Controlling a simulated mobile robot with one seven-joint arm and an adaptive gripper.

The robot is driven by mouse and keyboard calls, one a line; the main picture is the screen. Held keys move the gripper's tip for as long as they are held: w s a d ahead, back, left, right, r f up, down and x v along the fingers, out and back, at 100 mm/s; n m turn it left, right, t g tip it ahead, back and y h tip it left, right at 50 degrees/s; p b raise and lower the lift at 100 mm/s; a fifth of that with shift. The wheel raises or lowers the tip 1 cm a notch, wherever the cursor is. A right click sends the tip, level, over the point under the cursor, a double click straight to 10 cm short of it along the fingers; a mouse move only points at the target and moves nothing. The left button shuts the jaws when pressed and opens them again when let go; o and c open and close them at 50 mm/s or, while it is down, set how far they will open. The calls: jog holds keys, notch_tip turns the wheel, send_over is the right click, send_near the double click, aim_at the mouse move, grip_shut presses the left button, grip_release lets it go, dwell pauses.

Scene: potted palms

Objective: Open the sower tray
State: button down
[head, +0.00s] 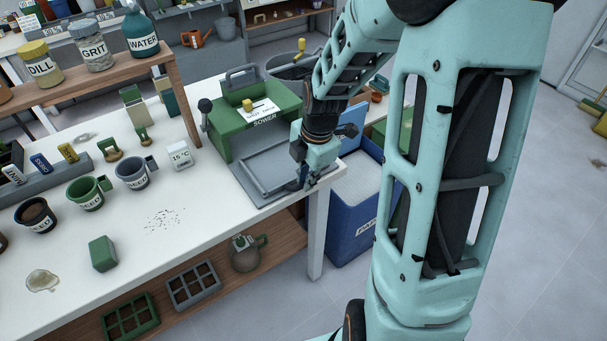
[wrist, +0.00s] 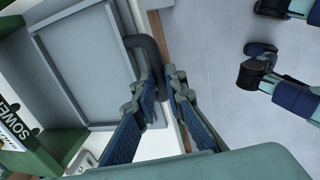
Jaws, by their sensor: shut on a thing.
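The green sower (head: 225,142) stands at the right end of the white bench, with "SOWER" lettering and a grey carrying handle on top. Its flat grey tray (head: 262,174) lies out in front of the green body, close to the bench edge. The wrist view shows the tray (wrist: 85,62) at left and its dark bar handle (wrist: 148,50) along the outer side. My gripper (head: 305,180) is at the tray's outer right side. In the wrist view my gripper (wrist: 160,88) has its blue-padded fingers on either side of the handle, shut on it. Part of the handle is hidden between the fingers.
A blue bin (head: 352,205) stands on the floor beyond the bench end. A small white thermometer box (head: 179,155) and labelled pots (head: 132,173) stand left of the sower. A wooden shelf (head: 150,75) rises behind them.

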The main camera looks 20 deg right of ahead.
jog(key=shift+w, duration=0.1)
jog(key=c, duration=2)
grip_release()
jog(key=shift+o, duration=0.2)
jog(key=shift+r, duration=0.1)
notch_tip(320, 180, up, 12)
jog(key=s, duration=0.2)
jog(key=shift+s+d, duration=0.2)
jog(key=shift+d, duration=0.15)
